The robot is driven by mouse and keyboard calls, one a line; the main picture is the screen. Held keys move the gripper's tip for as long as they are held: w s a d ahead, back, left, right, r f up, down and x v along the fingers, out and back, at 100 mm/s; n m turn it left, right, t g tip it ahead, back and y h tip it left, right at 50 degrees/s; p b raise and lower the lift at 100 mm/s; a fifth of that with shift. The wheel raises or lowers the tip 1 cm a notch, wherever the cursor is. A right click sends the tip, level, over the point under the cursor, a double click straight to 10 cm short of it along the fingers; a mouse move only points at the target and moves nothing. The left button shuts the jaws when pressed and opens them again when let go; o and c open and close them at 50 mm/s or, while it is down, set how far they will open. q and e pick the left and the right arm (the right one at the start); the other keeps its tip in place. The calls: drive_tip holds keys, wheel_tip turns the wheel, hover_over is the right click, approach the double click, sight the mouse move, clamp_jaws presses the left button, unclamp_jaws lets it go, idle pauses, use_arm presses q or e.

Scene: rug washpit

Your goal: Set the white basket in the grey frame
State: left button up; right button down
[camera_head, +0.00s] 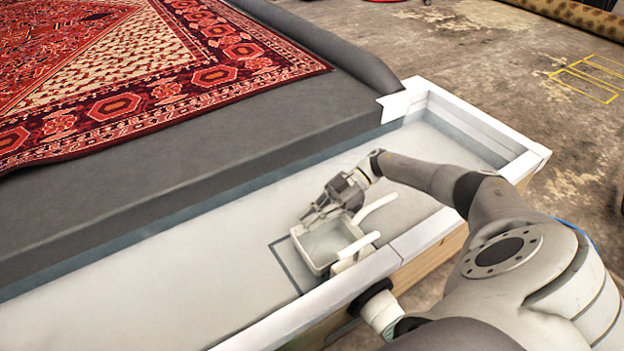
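My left gripper is not in view.
A white ledge (347,281) edges the trough close to the basket's near side. A dark grey padded step (200,150) carrying a red patterned rug (120,104) lies at the back left. The pale trough floor (150,285) left of the frame is clear.

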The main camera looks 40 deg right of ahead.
drive_tip(key=shift+f, duration=0.25)
drive_tip(key=shift+f+b, duration=0.45)
idle(0.3)
drive_tip(key=c, duration=1.6)
unclamp_jaws()
drive_tip(key=shift+o, duration=0.2)
drive_tip(key=shift+d, duration=0.1)
drive_tip(key=v, duration=1.1)
drive_tip(key=shift+d+r, duration=0.2)
drive_tip(key=shift+d, duration=0.1)
